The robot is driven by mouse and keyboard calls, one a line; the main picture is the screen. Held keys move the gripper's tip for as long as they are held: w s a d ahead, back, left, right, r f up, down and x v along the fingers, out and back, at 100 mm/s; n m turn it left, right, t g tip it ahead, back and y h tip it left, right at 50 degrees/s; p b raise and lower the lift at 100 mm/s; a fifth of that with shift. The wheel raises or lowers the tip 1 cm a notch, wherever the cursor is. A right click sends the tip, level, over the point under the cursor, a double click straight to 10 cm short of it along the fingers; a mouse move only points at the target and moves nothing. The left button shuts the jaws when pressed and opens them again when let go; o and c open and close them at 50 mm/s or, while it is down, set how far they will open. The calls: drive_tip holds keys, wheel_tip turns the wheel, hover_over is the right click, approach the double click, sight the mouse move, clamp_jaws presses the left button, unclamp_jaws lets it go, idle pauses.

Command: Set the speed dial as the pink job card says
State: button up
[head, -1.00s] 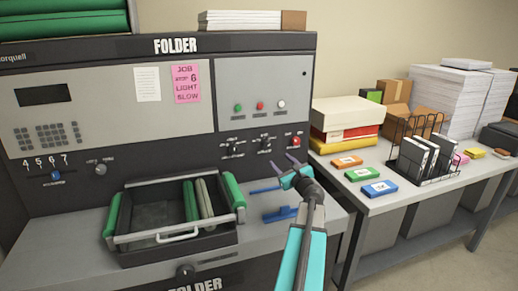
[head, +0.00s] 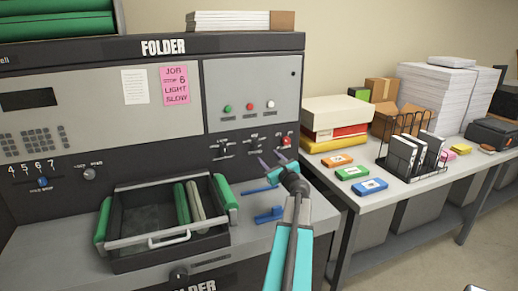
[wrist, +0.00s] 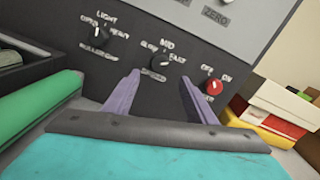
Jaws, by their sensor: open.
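The pink job card (head: 176,85) on the folder's upper panel reads JOB, 6, LIGHT, SLOW; its small second line is hard to read. The speed dial (wrist: 155,61) is the black knob in the middle of the wrist view, marked SLOW, MID and FAST; its pointer direction is not clear. It is small in the head view (head: 254,147). My gripper (head: 272,159) is open and empty in front of the lower control panel. In the wrist view its two purple fingers (wrist: 159,79) stand apart, below and either side of the dial, with no contact visible.
A LIGHT/HEAVY knob (wrist: 98,38) sits left of the dial and a red OFF/ON knob (wrist: 214,87) right of it. A tray with green rollers (head: 112,262) stands left of my arm. Blue parts (head: 268,215) lie on the ledge. A side table (head: 400,200) holds boxes and paper.

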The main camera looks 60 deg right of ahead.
sight(257, 147)
drive_tip(key=p+x, duration=0.2)
drive_tip(key=x, duration=0.7)
drive_tip(key=shift+d+p, duration=0.15)
drive_tip(key=shift+p, duration=0.25)
drive_tip(key=shift+x, duration=0.95)
drive_tip(key=c, duration=1)
